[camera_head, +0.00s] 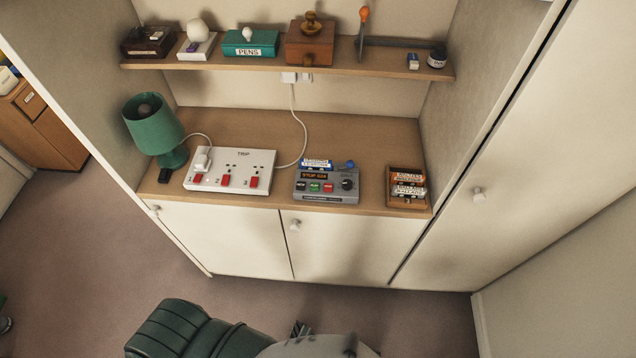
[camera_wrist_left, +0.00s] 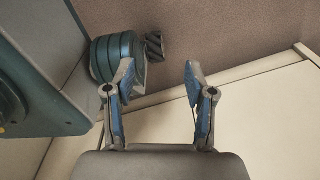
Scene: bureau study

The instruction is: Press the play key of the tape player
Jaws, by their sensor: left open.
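The tape player (camera_head: 328,187) is a grey box on the wooden counter, near its front edge. Its display reads "STOP 024". The key labels are too small to read surely. My left gripper (camera_wrist_left: 160,76) shows in the left wrist view, open and empty, with pale cabinet surface and floor beyond it, away from the player. I cannot make out my right gripper.
A white power strip (camera_head: 230,170) with red switches and a green lamp (camera_head: 155,125) stand left of the player. A wooden tray (camera_head: 391,203) of cassettes stands right. A blue-labelled cassette and blue ball lie behind it. A shelf (camera_head: 270,67) with small items hangs above.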

